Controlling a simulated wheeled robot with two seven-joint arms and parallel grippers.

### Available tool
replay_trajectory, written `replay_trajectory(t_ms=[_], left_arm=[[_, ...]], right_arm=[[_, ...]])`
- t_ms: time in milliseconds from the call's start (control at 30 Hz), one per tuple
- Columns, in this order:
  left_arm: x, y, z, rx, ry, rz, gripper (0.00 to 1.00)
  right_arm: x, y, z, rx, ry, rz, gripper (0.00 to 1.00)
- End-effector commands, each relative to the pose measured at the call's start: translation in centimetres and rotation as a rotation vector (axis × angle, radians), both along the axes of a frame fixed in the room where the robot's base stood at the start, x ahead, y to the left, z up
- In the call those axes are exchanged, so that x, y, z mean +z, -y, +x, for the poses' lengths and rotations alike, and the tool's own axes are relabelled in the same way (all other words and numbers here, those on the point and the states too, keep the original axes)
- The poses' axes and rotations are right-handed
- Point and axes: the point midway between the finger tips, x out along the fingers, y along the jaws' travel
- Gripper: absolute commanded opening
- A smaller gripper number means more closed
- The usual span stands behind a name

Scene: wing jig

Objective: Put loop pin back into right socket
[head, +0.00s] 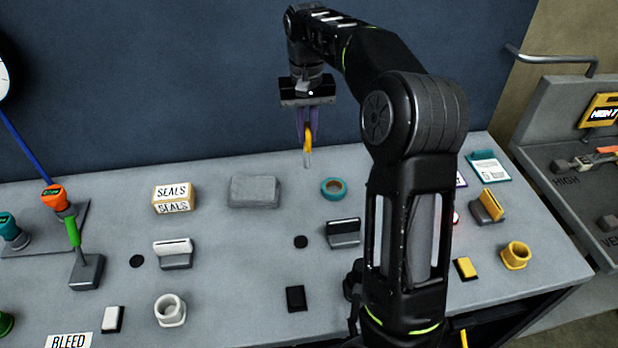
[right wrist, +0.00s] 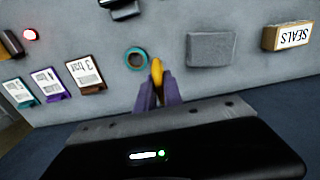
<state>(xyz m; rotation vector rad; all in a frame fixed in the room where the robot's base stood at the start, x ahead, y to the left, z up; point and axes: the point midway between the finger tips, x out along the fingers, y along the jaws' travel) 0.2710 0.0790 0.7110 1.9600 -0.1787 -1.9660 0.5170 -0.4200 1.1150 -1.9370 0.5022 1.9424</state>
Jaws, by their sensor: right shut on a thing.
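My right gripper (head: 307,133) is shut on the loop pin (head: 308,142), which has a yellow loop and a grey shaft pointing down. It holds the pin upright above the back of the table, clear of the surface. The yellow loop (right wrist: 157,72) also shows between the purple fingers (right wrist: 158,94) in the right wrist view. A yellow flanged socket (head: 515,255) stands at the table's right side, and a white one (head: 170,310) stands at front left. I cannot tell from labels which is the right socket. My left gripper is not in view.
A teal ring (head: 334,188), a grey block (head: 254,191) and a SEALS box (head: 173,197) lie near the held pin. Dark round spots (head: 301,242) and a dark holder (head: 343,233) are nearer the front. My right arm hides part of the table's right half.

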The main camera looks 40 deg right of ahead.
Motion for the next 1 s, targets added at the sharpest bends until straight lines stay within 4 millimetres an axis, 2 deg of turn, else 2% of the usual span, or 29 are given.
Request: replay_trajectory(t_ms=[233, 433, 500, 667, 1000], left_arm=[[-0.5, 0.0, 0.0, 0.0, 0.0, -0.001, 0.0], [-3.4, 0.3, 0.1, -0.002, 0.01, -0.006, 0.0], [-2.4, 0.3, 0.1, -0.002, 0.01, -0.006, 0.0], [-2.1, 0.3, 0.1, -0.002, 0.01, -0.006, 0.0], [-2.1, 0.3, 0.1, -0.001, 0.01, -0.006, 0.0]], right_arm=[[-0.5, 0.0, 0.0, 0.0, 0.0, 0.0, 0.0], [-3.6, 0.0, 0.0, -0.001, 0.0, 0.001, 0.0], [-4.2, 0.0, -0.1, -0.001, -0.004, 0.002, 0.0], [-6.0, 0.0, 0.0, -0.001, -0.001, 0.0, 0.0], [-6.4, 0.0, 0.0, 0.0, 0.0, 0.0, 0.0]])
